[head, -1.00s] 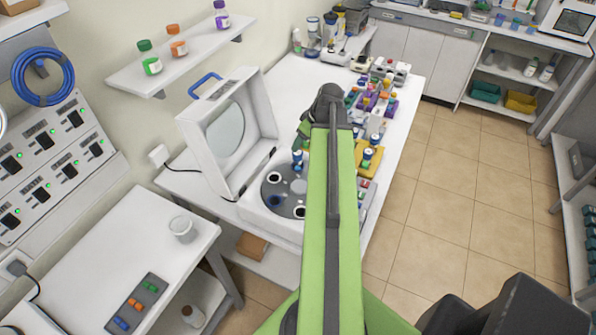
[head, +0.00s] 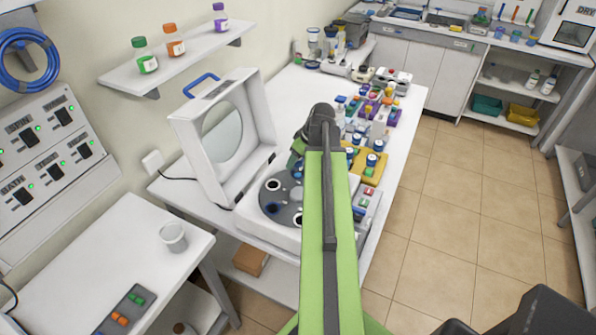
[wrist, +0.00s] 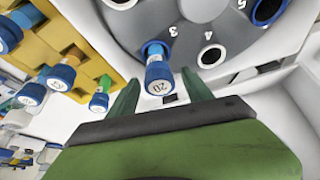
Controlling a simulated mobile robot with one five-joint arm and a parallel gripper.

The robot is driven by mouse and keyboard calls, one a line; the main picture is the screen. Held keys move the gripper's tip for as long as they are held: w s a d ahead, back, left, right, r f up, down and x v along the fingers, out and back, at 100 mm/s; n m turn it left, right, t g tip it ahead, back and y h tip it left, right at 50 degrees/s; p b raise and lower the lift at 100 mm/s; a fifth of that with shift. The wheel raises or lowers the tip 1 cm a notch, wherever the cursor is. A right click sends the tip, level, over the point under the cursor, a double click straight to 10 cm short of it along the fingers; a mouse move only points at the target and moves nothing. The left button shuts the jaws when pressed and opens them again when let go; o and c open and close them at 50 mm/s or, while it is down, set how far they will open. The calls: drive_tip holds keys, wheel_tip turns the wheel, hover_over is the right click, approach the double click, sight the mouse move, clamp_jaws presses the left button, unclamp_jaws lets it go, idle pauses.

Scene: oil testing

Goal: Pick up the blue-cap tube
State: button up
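My gripper (wrist: 160,82) is open, with one green finger on each side of this tube's cap and visible gaps between. More blue-cap tubes (wrist: 62,76) stand in or beside the yellow rack (wrist: 95,65). In the head view, my arm hides most of the gripper, over the right side of the open centrifuge (head: 262,226).
The centrifuge lid (head: 180,130) stands raised on the left. The yellow rack (head: 377,172) and several other tube racks lie to the right and behind on the white bench. A side table with a white cup (head: 173,237) is at lower left. The tiled floor at right is clear.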

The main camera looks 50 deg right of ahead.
clamp_jaws()
